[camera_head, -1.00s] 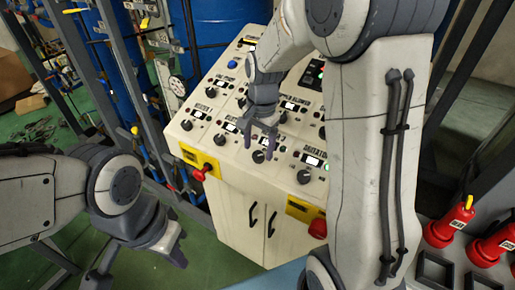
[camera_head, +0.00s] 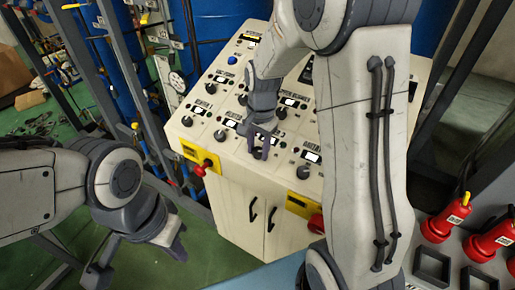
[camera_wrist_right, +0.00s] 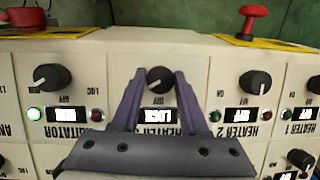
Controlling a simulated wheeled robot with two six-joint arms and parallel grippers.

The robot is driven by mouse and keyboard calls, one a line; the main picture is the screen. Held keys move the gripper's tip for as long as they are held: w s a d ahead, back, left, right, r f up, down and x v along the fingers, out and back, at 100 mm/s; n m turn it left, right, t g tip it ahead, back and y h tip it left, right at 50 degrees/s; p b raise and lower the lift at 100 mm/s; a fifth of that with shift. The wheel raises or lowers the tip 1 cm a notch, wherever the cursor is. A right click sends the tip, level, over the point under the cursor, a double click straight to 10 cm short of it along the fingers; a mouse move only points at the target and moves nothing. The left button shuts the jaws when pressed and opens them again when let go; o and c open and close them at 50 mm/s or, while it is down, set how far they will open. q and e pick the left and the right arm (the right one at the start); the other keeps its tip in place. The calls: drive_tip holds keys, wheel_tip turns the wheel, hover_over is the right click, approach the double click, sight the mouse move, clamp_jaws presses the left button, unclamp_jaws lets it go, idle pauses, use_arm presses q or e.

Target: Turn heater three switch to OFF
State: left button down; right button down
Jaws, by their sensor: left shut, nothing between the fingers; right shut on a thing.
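The heater three switch is a black round knob (camera_wrist_right: 160,80) on the cream control panel, between the agitator knob and the heater 2 knob in the right wrist view. A lit display (camera_wrist_right: 158,115) sits beside it; its text is upside down. My right gripper (camera_wrist_right: 160,88) has its two purple fingers on either side of the knob and is shut on it. In the head view my right gripper (camera_head: 262,150) is at the panel's front row and hides most of this knob. My left gripper (camera_head: 168,238) is shut and empty, low at the left, away from the panel.
The agitator knob (camera_wrist_right: 52,78) and heater 2 knob (camera_wrist_right: 255,82) flank the fingers. Metal frames (camera_head: 135,90) stand left of the panel.

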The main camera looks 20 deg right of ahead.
drive_tip(key=n+p, duration=0.1)
drive_tip(key=n, duration=0.1)
drive_tip(key=shift+r+n+g+h, duration=0.1)
drive_tip(key=shift+n+g+h, duration=0.2)
drive_tip(key=shift+g, duration=0.1)
drive_tip(key=n+p, duration=0.1)
drive_tip(key=n, duration=0.1)
drive_tip(key=shift+w+a+n+g+h, duration=0.1)
drive_tip(key=shift+n+g+h, duration=0.2)
drive_tip(key=shift+h, duration=0.1)
drive_tip(key=n+h, duration=0.1)
drive_tip(key=n, duration=0.2)
drive_tip(key=shift+g, duration=0.3)
drive_tip(key=shift+n+h+p, duration=0.3)
drive_tip(key=shift+n+h, duration=0.3)
drive_tip(key=shift+n, duration=0.7)
drive_tip(key=shift+c, duration=2.2)
unclamp_jaws()
